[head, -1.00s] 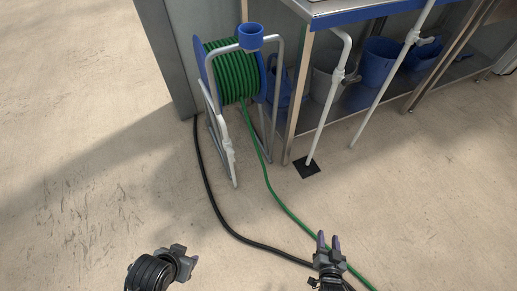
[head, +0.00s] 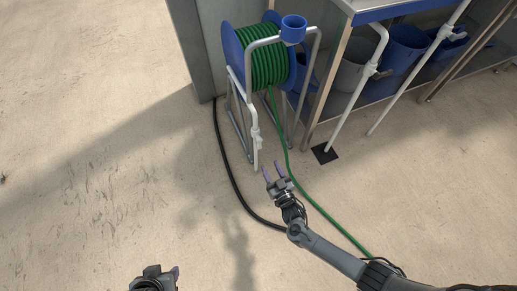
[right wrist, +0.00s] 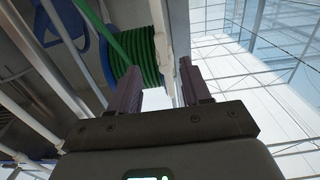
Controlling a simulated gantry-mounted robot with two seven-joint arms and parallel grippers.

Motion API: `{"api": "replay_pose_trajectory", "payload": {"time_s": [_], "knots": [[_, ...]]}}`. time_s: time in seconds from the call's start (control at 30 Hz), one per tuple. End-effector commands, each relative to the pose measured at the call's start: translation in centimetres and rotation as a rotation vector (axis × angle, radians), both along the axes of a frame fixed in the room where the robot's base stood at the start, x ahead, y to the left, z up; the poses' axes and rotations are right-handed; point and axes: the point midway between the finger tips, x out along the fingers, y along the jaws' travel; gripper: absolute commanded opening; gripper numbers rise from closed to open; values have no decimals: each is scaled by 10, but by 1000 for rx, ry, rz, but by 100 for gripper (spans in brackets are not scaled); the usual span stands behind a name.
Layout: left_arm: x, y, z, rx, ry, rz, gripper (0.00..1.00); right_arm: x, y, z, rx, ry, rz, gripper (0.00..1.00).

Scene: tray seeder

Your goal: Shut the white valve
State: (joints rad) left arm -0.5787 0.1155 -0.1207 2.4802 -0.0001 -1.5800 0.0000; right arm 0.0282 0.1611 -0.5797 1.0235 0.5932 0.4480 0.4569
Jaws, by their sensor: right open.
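A white valve fitting (head: 256,134) sits on a thin white upright pipe at the front of the hose reel. Other white valve fittings show on the slanted white pipes by the bench, one at the left pipe (head: 372,69) and one at the right pipe (head: 447,32). My right gripper (head: 273,169) is open and empty, just below and right of the reel's front pipe, apart from it in the picture. In the right wrist view its two fingers (right wrist: 158,66) stand apart with nothing clearly between them. My left gripper (head: 160,274) is at the bottom edge, partly cut off.
A green hose (head: 310,200) and a black hose (head: 226,160) run along the floor. A bench (head: 340,95) with buckets beneath stands right. The left floor is clear.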

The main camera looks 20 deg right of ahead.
Motion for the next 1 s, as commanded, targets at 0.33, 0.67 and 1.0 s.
{"api": "replay_pose_trajectory", "payload": {"time_s": [0.33, 0.67, 1.0], "knots": [[0, 3, -33, 11, 0, -7, 43, 54, 2, -4, 0, -3, 0, 48], [0, 2, -53, 8, 1, -5, 43, 92, 4, -2, 0, 0, 0, 48], [0, 0, -54, -3, 1, 3, 43, 98, 5, -1, 1, 1, -1, 48]]}}
